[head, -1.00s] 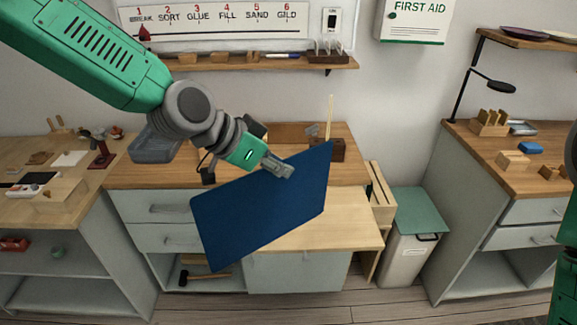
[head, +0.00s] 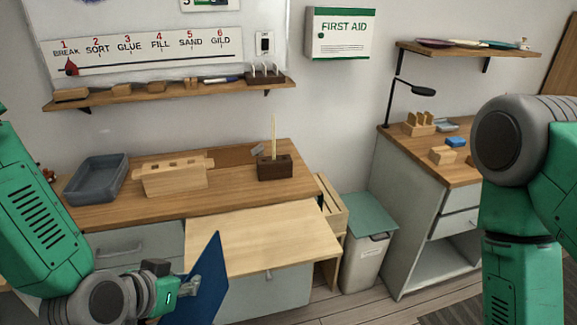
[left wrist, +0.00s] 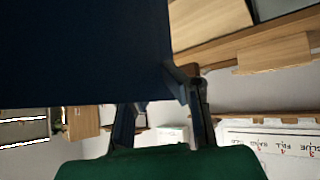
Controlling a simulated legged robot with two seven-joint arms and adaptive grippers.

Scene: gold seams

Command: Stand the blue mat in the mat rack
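The blue mat (head: 207,285) is a dark blue sheet, upright and tilted, in front of the workbench at the bottom of the head view. Its lower part is cut off by the picture edge. My left gripper (head: 190,287) is shut on its edge. In the left wrist view the mat (left wrist: 85,50) fills the upper left, with the fingers (left wrist: 165,112) at its edge. A narrow wooden slatted rack (head: 330,207), which may be the mat rack, stands at the right end of the bench, beside the bin. My right arm shows at the right; its gripper is out of view.
A pale pull-out board (head: 265,240) juts from the bench near the mat. On the bench are a grey tray (head: 97,178), a wooden box (head: 175,178) and a dark block with a stick (head: 275,167). A green-lidded bin (head: 368,240) stands right of the rack.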

